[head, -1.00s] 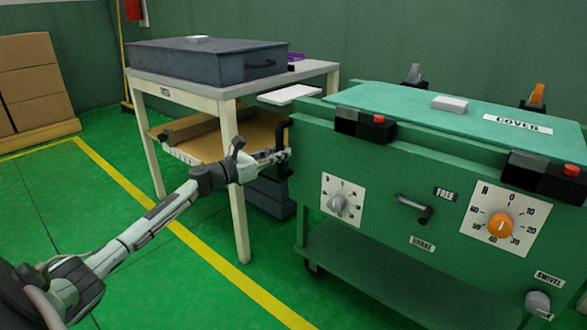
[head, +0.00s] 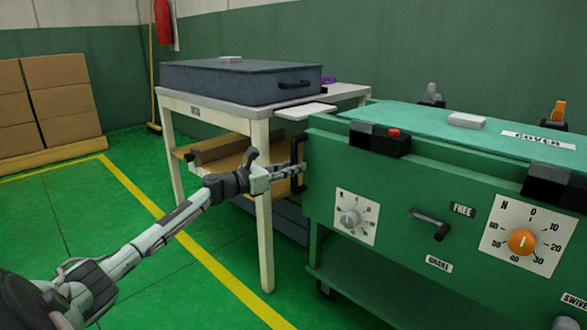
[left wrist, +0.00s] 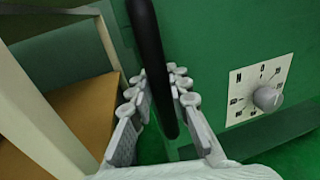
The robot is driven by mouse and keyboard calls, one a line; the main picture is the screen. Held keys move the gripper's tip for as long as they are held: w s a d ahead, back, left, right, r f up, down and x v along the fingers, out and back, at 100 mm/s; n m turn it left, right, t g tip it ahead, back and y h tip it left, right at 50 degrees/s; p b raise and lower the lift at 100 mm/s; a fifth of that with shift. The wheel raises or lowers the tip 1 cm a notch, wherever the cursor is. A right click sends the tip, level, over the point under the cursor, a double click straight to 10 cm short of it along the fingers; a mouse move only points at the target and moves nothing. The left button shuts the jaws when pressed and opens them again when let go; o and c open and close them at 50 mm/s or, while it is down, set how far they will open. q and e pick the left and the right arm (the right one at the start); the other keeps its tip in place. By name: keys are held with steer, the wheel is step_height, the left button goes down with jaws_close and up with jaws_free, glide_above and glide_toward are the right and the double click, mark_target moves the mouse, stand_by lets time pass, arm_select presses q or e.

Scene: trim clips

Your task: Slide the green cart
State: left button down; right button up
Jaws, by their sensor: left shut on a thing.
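The green cart (head: 400,240) stands at the right in the head view, with a lower shelf and castors. Its front carries a brake lever (head: 431,222), a grey dial (head: 352,218) and an orange dial (head: 522,242). My left gripper (head: 290,172) is at the cart's left end, shut on the black upright handle (head: 298,158). In the left wrist view the black handle (left wrist: 150,50) runs between the fingers (left wrist: 160,98), and the grey dial (left wrist: 268,97) shows to the right. My right gripper is not in view.
A white table (head: 258,118) with a grey case (head: 235,82) stands close to the cart's left end, with a small gap at most. Stacked cardboard boxes (head: 45,105) stand at the far left. Open green floor with a yellow line (head: 180,237) lies in front of the table.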

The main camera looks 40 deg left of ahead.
arm_select(q)
steer(key=shift+a, duration=0.4)
steer(key=c, duration=1.5)
jaws_free()
steer(key=shift+a, duration=0.1)
steer(key=shift+c, duration=0.2)
steer(key=shift+o, duration=0.6)
steer(key=shift+d, duration=0.2)
steer(key=v, duration=1.2)
steer(key=shift+s, duration=0.1)
